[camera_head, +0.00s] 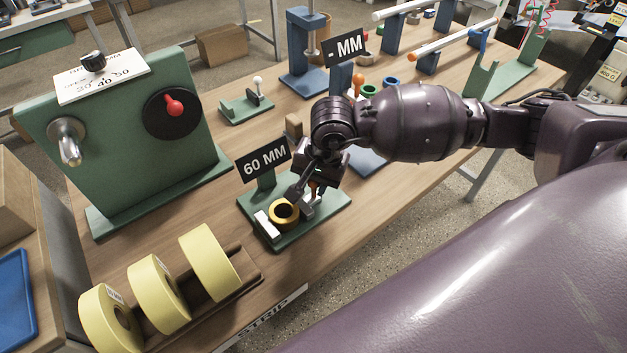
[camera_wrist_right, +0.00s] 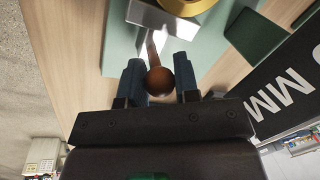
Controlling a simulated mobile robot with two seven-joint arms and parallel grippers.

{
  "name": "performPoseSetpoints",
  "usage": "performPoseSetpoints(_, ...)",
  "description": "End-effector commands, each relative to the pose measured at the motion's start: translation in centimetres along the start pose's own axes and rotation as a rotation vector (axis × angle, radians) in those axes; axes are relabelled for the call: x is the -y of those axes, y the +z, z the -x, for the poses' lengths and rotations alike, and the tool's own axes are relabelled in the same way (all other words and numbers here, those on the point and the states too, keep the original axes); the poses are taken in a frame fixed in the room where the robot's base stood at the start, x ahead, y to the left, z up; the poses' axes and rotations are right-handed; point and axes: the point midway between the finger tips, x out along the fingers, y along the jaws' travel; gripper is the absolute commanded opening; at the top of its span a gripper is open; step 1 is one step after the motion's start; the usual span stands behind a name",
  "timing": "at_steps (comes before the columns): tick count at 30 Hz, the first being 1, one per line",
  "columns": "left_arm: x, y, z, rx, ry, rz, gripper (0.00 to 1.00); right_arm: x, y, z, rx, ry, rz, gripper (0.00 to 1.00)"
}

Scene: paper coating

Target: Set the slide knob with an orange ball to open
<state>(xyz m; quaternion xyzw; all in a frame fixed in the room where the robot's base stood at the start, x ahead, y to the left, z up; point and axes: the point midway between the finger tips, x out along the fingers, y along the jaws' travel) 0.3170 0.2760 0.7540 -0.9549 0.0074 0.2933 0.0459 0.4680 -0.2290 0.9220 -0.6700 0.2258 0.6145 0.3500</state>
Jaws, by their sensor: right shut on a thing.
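The slide knob with the orange ball (camera_wrist_right: 160,80) stands between the two blue fingers of my right gripper (camera_wrist_right: 160,84) in the right wrist view. The ball looks brown-orange in shadow, on a thin stem beside a metal block (camera_wrist_right: 163,22). My right gripper (camera_head: 308,192) also shows in the head view, low over the green base (camera_head: 332,211) of the 60 MM stand, shut on the knob. The gripper and wrist hide most of the knob there. A brass ring (camera_head: 284,212) sits on the same base. My left gripper is out of view.
The 60 MM sign (camera_head: 264,164) rises close beside my right gripper. A green panel (camera_head: 100,135) with a red knob stands at left. Yellow rolls (camera_head: 209,262) sit in a rack at the front. Several coloured pegs and blue stands lie behind my right arm.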

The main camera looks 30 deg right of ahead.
Motion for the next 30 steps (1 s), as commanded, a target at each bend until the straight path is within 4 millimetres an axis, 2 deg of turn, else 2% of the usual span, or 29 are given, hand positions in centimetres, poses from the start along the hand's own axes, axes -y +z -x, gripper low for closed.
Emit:
performPoseSetpoints(9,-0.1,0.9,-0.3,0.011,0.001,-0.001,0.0,-1.7,-2.6,0.1,-0.002,0.004,-0.001,0.0)
performPoseSetpoints(19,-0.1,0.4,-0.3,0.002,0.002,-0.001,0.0,-1.8,-2.9,0.4,-0.001,-0.001,0.0,0.0)
performPoseSetpoints(20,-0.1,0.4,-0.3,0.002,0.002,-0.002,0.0,-1.8,-2.9,0.4,-0.001,-0.001,0.0,0.32)
performPoseSetpoints(24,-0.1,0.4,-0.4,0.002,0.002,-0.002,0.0,-1.8,-2.9,0.4,-0.001,-0.001,0.0,0.54)
performPoseSetpoints(30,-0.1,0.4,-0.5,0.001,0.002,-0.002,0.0,-1.8,-2.8,0.4,0.0,0.0,0.0,0.54)
